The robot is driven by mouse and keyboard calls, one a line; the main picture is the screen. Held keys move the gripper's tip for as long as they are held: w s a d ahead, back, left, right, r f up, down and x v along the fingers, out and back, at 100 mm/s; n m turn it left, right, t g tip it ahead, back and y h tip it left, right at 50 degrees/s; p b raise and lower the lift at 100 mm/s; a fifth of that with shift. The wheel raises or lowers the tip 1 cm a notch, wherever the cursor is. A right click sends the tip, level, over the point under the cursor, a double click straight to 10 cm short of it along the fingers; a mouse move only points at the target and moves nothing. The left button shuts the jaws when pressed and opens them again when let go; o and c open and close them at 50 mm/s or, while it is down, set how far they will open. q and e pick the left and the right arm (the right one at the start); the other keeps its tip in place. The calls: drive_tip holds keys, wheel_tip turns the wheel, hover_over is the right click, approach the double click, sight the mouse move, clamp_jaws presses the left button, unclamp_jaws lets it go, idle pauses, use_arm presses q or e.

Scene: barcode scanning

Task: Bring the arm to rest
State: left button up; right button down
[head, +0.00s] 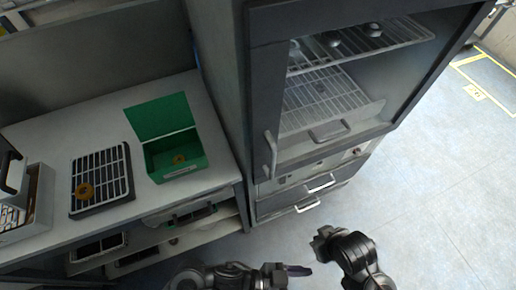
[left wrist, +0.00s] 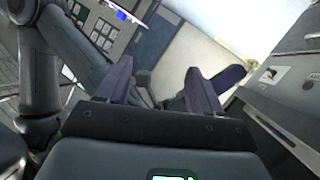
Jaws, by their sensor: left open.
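My left gripper (head: 297,270) is low in the head view, at the bottom centre, over the floor in front of the cabinet. In the left wrist view its two fingers (left wrist: 158,82) stand apart with nothing held between them. My right arm (head: 352,255) is just to the right in the head view, also over the floor. Its fingers cannot be made out clearly. Both arms are clear of the worktop.
On the worktop (head: 45,135) stand an open green box (head: 188,165) with an orange ring inside, a black rack (head: 115,170) with another ring, and a bin (head: 40,205) at the left. A glass-fronted cabinet (head: 258,100) stands behind. The floor (head: 440,190) at right is clear.

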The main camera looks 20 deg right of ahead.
use_arm(q)
drive_tip(key=w+a+r+n+t, duration=0.2)
drive_tip(key=w+n+t, duration=0.5)
drive_tip(key=w+t, duration=0.1)
drive_tip(key=w+a+f+n+t+y, duration=0.3)
drive_tip(key=w+a+n+t+y, duration=0.15)
drive_tip(key=a, duration=0.55)
drive_tip(key=s+a+f+n+g+y, duration=0.15)
drive_tip(key=a+y, duration=0.35)
drive_tip(key=a, duration=0.6)
drive_tip(key=s+a+f+n+g+y, duration=0.1)
drive_tip(key=a+f+n+g+y, duration=0.2)
drive_tip(key=a, duration=0.8)
wheel_tip(320, 180, up, 32)
drive_tip(key=m+y+p, duration=0.1)
drive_tip(key=p, duration=3)
drive_tip(key=shift+s+r+m+p, duration=0.25)
drive_tip(key=shift+m+p, duration=0.05)
drive_tip(key=shift+p, duration=0.05)
drive_tip(key=shift+a, duration=0.1)
